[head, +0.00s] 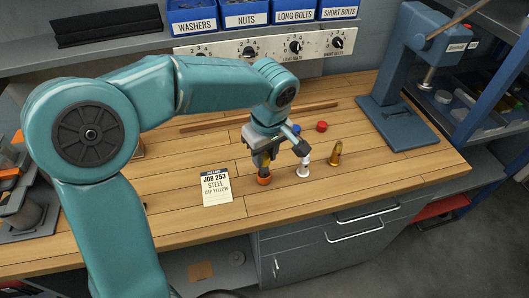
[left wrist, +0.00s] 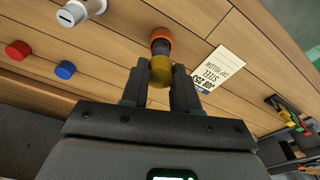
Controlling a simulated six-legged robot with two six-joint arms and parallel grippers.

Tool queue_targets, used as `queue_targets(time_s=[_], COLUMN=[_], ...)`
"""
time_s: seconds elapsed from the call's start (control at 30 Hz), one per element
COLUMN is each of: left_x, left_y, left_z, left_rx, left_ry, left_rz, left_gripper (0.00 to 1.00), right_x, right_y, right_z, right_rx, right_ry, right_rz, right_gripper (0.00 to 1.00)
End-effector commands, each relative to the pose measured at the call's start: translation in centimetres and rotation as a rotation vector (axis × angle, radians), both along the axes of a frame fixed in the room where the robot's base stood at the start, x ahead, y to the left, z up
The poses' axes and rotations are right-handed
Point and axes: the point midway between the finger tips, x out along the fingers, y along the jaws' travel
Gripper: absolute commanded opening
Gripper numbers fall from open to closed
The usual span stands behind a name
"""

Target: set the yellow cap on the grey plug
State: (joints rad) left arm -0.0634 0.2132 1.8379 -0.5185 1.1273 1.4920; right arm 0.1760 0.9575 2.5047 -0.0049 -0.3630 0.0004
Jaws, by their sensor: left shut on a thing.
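My left gripper (head: 265,163) is shut on the yellow cap (left wrist: 160,71), which sits between the fingertips in the left wrist view. In the head view the fingers partly hide the cap. An orange plug (head: 264,180) stands on the bench just beneath it; it also shows beyond the cap in the left wrist view (left wrist: 160,36). I cannot tell whether cap and orange plug touch. The pale grey plug (head: 303,170) stands upright to the right, its top partly covered by my gripper's hardware. It shows at the top left in the left wrist view (left wrist: 75,12). My right gripper is not in view.
A brass plug (head: 335,154) stands right of the grey one. A red cap (head: 321,126) and a blue cap (head: 297,129) lie behind. A job card (head: 216,187) reads steel, cap yellow. A press (head: 400,122) stands at the right. The bench front is clear.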

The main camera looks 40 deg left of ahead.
Motion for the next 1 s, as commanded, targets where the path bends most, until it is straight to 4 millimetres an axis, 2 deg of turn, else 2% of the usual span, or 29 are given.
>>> queue_targets(time_s=[0.5, 1.0], left_x=[0.0, 0.0], left_y=[0.0, 0.0], left_z=[-1.3, -1.3], left_rx=[0.000, 0.000], left_ry=[0.000, 0.000], left_rz=[0.000, 0.000], left_gripper=[0.01, 0.01], right_x=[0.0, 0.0], right_y=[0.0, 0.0], right_z=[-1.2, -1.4], right_rx=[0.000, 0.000], right_ry=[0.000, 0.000], right_rz=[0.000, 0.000], right_gripper=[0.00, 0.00])
